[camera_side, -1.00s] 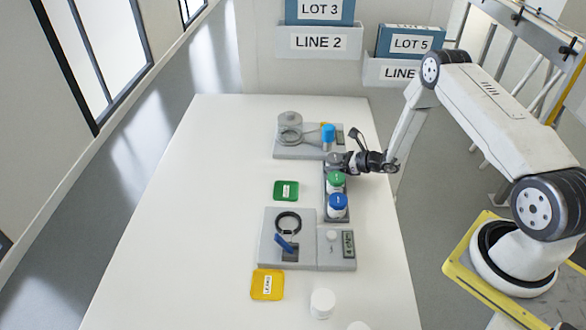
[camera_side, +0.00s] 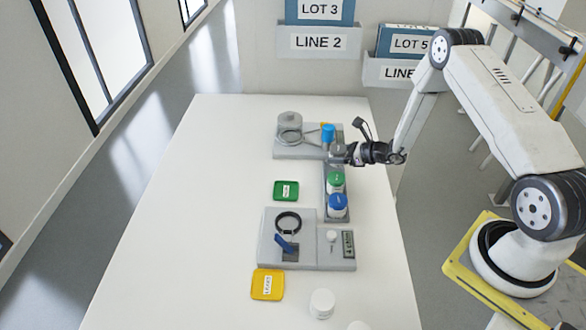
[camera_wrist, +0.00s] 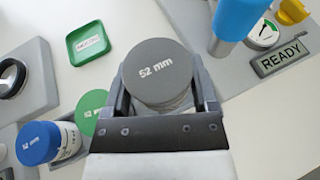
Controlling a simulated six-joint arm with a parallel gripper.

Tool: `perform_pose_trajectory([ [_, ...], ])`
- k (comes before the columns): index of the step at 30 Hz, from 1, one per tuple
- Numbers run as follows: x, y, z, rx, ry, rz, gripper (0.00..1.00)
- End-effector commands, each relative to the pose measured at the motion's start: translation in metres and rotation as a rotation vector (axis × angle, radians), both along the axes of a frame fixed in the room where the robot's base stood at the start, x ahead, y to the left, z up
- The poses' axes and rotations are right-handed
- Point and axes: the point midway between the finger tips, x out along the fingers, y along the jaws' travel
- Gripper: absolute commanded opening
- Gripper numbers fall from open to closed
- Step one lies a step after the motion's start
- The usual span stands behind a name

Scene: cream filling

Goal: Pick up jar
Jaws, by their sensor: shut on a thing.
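A jar with a grey lid marked "52 mm" (camera_wrist: 158,72) sits between the two fingers of my gripper (camera_wrist: 163,95) in the wrist view. The fingers are shut on it from both sides. In the side view my gripper (camera_side: 347,153) holds the grey-lidded jar (camera_side: 338,152) above the far end of the grey rack (camera_side: 327,205). The jar looks upright. Its lower part is hidden in the wrist view.
A green-lidded jar (camera_side: 336,179) and a blue-lidded jar (camera_side: 338,201) stand in the rack. A blue cylinder (camera_side: 328,133) stands close behind my gripper on a grey station. Green (camera_side: 286,190) and yellow (camera_side: 267,284) trays lie left. The table's left side is clear.

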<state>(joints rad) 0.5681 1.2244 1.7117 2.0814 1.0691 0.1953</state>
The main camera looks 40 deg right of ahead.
Motion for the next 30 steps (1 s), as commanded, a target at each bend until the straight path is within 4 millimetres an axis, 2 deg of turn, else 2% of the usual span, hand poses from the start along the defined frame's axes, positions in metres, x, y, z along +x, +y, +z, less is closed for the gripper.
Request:
perform_pose_trajectory([
  [11, -0.041, 0.01, 0.05, -0.001, -0.003, -0.001, 0.13],
  [21, -0.092, 0.023, 0.072, -0.001, -0.001, -0.003, 0.13],
  [30, -0.119, 0.03, 0.084, -0.001, -0.001, -0.001, 0.13],
])
